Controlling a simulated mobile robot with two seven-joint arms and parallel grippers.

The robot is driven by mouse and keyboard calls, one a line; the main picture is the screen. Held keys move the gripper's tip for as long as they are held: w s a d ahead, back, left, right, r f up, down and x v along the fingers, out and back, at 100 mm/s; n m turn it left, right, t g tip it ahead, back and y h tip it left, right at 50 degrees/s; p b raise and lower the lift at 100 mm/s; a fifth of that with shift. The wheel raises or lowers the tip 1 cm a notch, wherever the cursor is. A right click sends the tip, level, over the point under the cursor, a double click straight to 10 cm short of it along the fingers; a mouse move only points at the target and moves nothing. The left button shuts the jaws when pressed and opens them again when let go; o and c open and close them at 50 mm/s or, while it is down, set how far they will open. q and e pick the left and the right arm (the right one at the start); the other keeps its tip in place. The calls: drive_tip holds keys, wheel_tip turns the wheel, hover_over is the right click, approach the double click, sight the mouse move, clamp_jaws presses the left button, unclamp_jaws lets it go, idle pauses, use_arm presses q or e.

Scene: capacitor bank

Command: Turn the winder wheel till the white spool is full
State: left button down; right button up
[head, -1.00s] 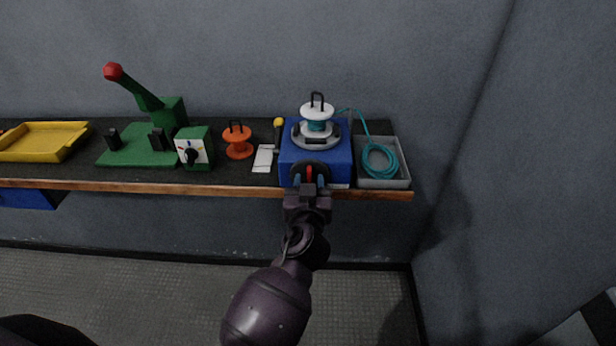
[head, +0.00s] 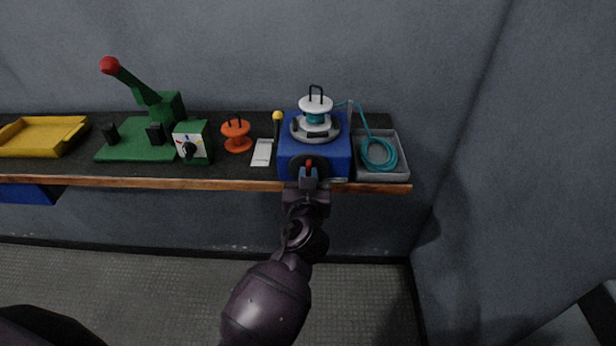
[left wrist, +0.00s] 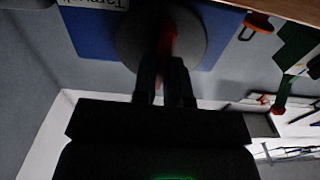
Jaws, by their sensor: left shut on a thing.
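The blue winder (head: 338,158) stands at the right end of the bench. The white spool (head: 316,103) sits upright on its round grey top, with some teal cord (head: 316,118) around its core. The dark winder wheel (head: 296,166) is on the winder's front face. My left gripper (head: 308,174) is at the wheel, shut on its red handle (head: 308,163). The left wrist view shows the left gripper's fingers (left wrist: 165,78) around the red handle (left wrist: 168,36) in front of the wheel (left wrist: 194,38). My right gripper is not in view.
A grey tray (head: 398,175) with a loose teal cord coil (head: 378,156) stands right of the winder. To the left are an orange spool (head: 237,134), a white card (head: 262,153), a green box with a dial (head: 205,140), a green lever press (head: 165,107) and a yellow tray (head: 40,138).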

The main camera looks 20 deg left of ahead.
use_arm(q)
drive_tip(key=m, duration=0.4)
drive_tip(key=shift+d, duration=0.15)
drive_tip(key=shift+w+d+f+m+p, duration=0.1)
drive_tip(key=shift+m+p, duration=0.65)
drive_tip(key=shift+m, duration=2.55)
drive_tip(key=shift+d+f+m+p, duration=0.1)
drive_tip(key=shift+m+p, duration=0.6)
drive_tip(key=shift+m, duration=2.6)
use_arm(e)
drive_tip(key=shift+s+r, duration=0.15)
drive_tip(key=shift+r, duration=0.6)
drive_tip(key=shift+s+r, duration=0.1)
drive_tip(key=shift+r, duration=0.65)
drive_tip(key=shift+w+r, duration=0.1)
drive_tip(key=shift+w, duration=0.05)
